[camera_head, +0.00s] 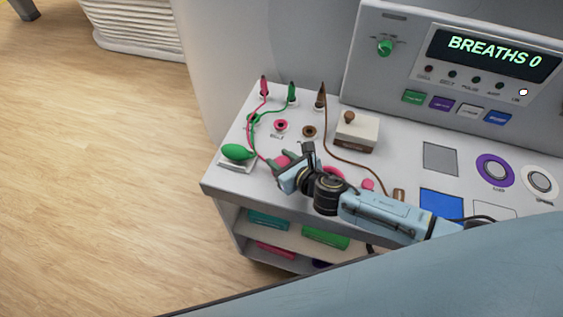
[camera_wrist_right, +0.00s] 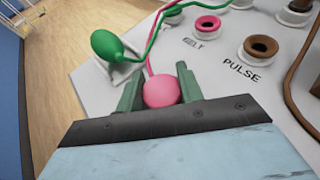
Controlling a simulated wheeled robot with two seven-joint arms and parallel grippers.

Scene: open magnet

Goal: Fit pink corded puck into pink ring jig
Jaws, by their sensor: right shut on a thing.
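The pink corded puck (camera_head: 283,160) is at my right gripper (camera_head: 286,168) over the left part of the white counter. In the right wrist view the puck (camera_wrist_right: 162,92) shows as a rounded pink body between the two green fingers (camera_wrist_right: 160,88), which are shut on it. A pink cord runs up from it. A pink curved rim (camera_head: 333,173) shows behind my right wrist, mostly hidden; it may be the pink ring jig, but I cannot tell its full shape. A smaller pink ring labelled BELT (camera_head: 281,126) sits farther back. My left gripper is not in view.
A green bulb (camera_head: 237,152) on a white stand is just left of my gripper. Green and brown cords cross the counter. A brown-knobbed box (camera_head: 357,132), brown PULSE ring (camera_head: 310,131), small pink disc (camera_head: 368,184) and purple ring (camera_head: 495,170) are nearby.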

